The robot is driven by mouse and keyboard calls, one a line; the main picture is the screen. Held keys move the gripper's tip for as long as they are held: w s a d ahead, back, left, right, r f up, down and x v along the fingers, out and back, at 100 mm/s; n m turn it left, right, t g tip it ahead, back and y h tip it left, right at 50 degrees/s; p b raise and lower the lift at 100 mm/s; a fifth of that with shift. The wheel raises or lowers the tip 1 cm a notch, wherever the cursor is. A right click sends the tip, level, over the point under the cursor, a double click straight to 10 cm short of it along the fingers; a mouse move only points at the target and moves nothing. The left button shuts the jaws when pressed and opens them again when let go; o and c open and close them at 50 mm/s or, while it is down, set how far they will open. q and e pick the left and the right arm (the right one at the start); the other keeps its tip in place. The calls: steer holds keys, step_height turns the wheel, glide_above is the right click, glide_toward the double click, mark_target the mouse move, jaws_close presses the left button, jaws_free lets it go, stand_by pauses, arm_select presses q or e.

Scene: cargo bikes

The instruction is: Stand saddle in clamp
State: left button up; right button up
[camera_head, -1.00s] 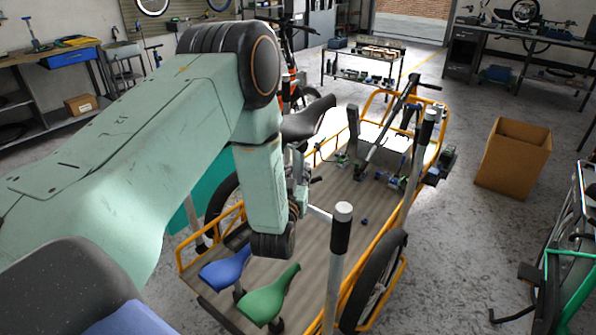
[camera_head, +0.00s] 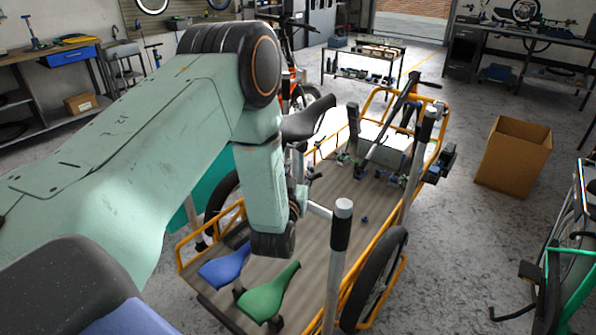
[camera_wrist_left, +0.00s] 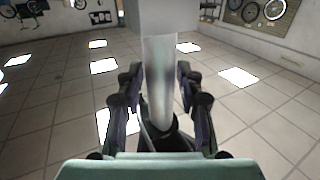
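A black saddle (camera_head: 309,118) shows just beyond my left wrist in the head view. In the left wrist view, the two fingers of my left gripper (camera_wrist_left: 160,95) close in on either side of an upright silver tube (camera_wrist_left: 160,75). Whether this tube belongs to the black saddle is unclear. I cannot pick out the clamp with certainty. My right gripper is out of view.
The cargo bike's bed (camera_head: 310,262) has orange rails. A near upright post (camera_head: 337,262) and a far post (camera_head: 418,155) rise at its right side. A cardboard box (camera_head: 513,158) stands on the floor to the right. Bare floor lies between box and bike.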

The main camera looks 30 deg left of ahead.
arm_select(q)
steer(key=shift+o, duration=1.2)
steer(key=shift+s+f, duration=0.1)
steer(key=shift+f, duration=0.1)
steer(key=v, duration=1.2)
steer(key=s+d+f+g+h, duration=0.25)
steer(key=f+g, duration=0.25)
steer(key=f, duration=0.5)
steer(key=s+d+f+m+g+h+b, duration=0.1)
steer(key=s+d+f+g+b, duration=0.1)
steer(key=s+f+g, duration=0.2)
steer(key=s+d+f+m+g+h+b, duration=0.1)
steer(key=s+d+f+g+b, duration=0.1)
steer(key=s+f, duration=0.6)
steer(key=s+d+f+m+g+h+b, duration=0.1)
steer(key=s+f+g+b, duration=0.3)
steer(key=s, duration=1)
step_height(320, 180, down, 3)
steer(key=shift+d+r+m+g+h, duration=0.15)
steer(key=shift+d+m+g+h, duration=0.3)
steer(key=shift+d+g, duration=0.35)
